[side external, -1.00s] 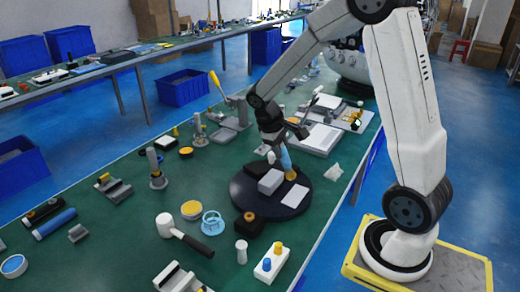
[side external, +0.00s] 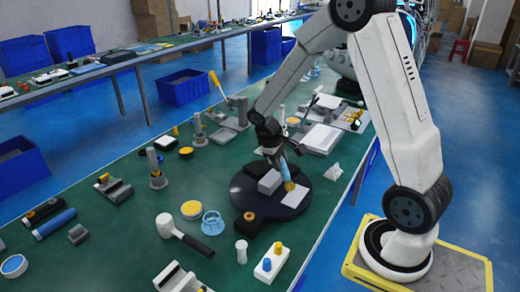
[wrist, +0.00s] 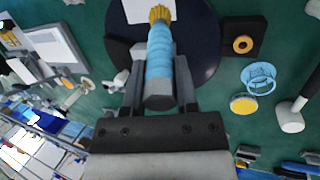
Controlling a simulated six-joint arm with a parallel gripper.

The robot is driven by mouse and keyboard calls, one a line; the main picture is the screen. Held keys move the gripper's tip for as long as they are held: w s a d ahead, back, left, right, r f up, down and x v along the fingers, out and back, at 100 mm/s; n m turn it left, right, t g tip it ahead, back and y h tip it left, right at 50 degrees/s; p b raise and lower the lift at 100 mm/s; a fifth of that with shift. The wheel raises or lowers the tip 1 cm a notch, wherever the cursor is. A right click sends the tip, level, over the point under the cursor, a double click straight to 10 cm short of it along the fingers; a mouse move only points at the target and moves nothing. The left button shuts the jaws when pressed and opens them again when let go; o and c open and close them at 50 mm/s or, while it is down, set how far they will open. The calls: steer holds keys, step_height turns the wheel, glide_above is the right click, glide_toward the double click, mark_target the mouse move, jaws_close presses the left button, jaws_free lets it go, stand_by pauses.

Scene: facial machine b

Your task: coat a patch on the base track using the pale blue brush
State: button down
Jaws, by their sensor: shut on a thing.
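The pale blue brush (side external: 284,170) is held between the jaws of my gripper (side external: 278,155), yellow bristles down. The wrist view also shows the brush (wrist: 159,62), with its bristles (wrist: 160,14) at the edge of a white flat plate (wrist: 134,11). In the side view the bristle tip is over or on this plate (side external: 291,196); contact is not clear. The plate lies on a dark round disc (side external: 264,208). A grey block (side external: 269,184) sits beside the brush on the disc. I cannot tell which part is the base track.
A black block with an orange ring (side external: 248,218) stands at the disc's near edge. A light blue ring stand (side external: 212,222), yellow-topped tin (side external: 191,209) and white mallet (side external: 166,224) lie to the left. A white machine part (side external: 321,138) stands behind the disc.

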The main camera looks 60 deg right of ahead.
steer(key=shift+r, duration=0.45)
steer(key=shift+f, duration=0.2)
steer(key=shift+f, duration=3.2)
steer(key=shift+d+f, duration=0.65)
steer(key=shift+d, duration=5)
steer(key=shift+a, duration=5.6)
steer(key=shift+r, duration=4.05)
